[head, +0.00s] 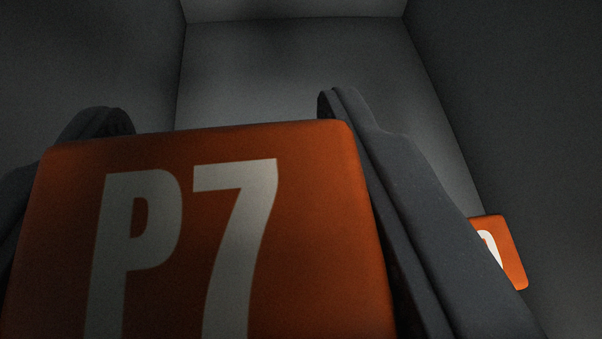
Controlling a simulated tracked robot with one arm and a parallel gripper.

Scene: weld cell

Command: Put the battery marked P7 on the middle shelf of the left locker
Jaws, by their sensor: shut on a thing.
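The battery marked P7 (205,220) is an orange block with white lettering and fills the lower left and middle of the head view. My gripper (225,115) is shut on it, with one dark finger at its left side and one at its right side. The battery and fingers are inside a dark grey box-like space (290,70) with side walls and a back wall. I cannot tell which locker or shelf this is, or whether the battery's underside touches anything.
A second orange block (511,255) with a partly hidden white mark sits at the right, near the right wall (530,110). My right finger covers part of it. The space ahead, toward the back wall, looks clear.

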